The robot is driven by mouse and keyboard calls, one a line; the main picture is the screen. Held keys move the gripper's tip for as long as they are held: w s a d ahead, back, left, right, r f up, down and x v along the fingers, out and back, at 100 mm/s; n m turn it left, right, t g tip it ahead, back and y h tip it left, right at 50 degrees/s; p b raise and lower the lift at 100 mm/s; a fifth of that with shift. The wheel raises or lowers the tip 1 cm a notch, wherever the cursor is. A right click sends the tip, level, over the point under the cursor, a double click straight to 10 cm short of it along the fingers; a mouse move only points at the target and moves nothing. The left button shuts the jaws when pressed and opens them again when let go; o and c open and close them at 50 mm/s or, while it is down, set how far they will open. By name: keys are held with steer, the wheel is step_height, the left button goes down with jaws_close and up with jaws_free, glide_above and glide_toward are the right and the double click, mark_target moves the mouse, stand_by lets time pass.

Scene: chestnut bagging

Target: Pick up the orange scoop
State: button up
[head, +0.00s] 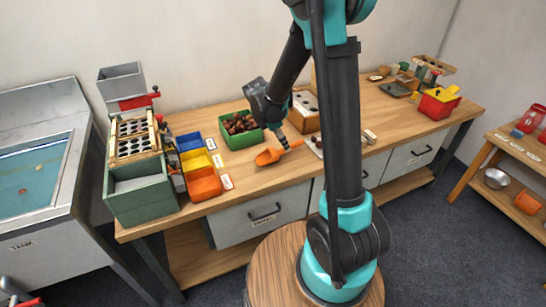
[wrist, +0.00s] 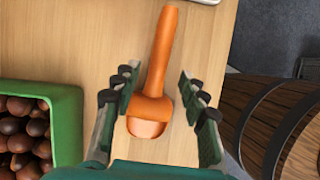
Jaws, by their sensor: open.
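The orange scoop (head: 270,156) lies on the wooden table near its front edge, just right of the green box of chestnuts. In the wrist view the orange scoop (wrist: 155,85) lies between the two fingers, its handle pointing up the picture and its bowl nearest my palm. My gripper (wrist: 160,108) is open, with one finger on each side of the scoop and a gap showing on both sides. In the head view my gripper (head: 281,138) reaches down over the scoop, and its fingers are small and partly unclear.
The green box of chestnuts (head: 227,118) stands left of the scoop, and its wall (wrist: 68,125) is close to my left finger. Blue, yellow and orange bins (head: 218,184) stand further left. A wooden box (head: 291,117) is behind. A barrel (wrist: 265,110) stands beyond the table edge.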

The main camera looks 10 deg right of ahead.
steer(key=x, duration=0.4)
steer(key=shift+w, duration=0.15)
jaws_close()
